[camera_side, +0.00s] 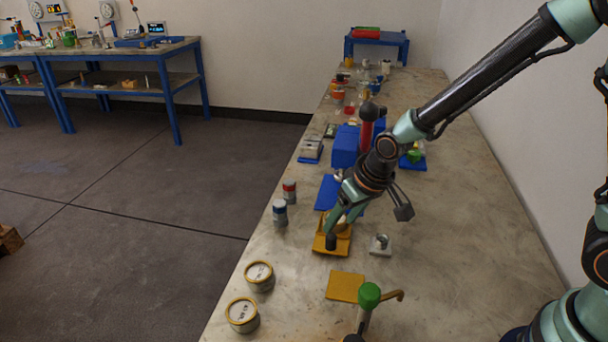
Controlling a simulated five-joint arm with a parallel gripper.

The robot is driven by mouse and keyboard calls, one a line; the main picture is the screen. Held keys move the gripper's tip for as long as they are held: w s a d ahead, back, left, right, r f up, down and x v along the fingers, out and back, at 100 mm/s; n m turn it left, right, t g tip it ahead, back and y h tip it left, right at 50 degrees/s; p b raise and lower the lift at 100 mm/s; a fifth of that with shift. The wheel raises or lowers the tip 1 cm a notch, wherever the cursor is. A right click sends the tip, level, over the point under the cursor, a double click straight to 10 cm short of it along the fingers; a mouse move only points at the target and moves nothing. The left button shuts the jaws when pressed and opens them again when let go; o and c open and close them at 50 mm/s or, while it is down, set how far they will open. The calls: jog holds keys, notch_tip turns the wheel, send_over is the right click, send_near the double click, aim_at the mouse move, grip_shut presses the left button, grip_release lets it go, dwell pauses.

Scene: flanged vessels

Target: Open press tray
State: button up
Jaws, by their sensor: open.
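My gripper (338,226) is open and points down over a yellow tray-like piece (328,250) on the bench. One finger's dark tip appears in front of this piece; I cannot tell whether they touch. A blue press-like block (345,147) stands behind my wrist, with a red upright handle (366,132) topped by a black knob. A flat blue plate (327,193) lies in front of the block, partly hidden by my gripper. I cannot tell which of these flat pieces is the press tray, nor whether the tray is open.
A small grey-white fitting (381,245) stands right of the yellow piece. A yellow mat (345,287) and a green-knobbed lever (369,296) are nearer. Two round tins (260,276) and two small cans (280,212) line the left edge. The bench's right side is largely clear.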

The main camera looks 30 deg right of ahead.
jog(key=v, duration=0.6)
jog(key=shift+s+r, duration=0.1)
jog(key=s+d+r+t+h, duration=0.1)
jog(key=s+d+r, duration=0.8)
jog(key=s+r, duration=0.1)
jog(key=shift+r, duration=0.4)
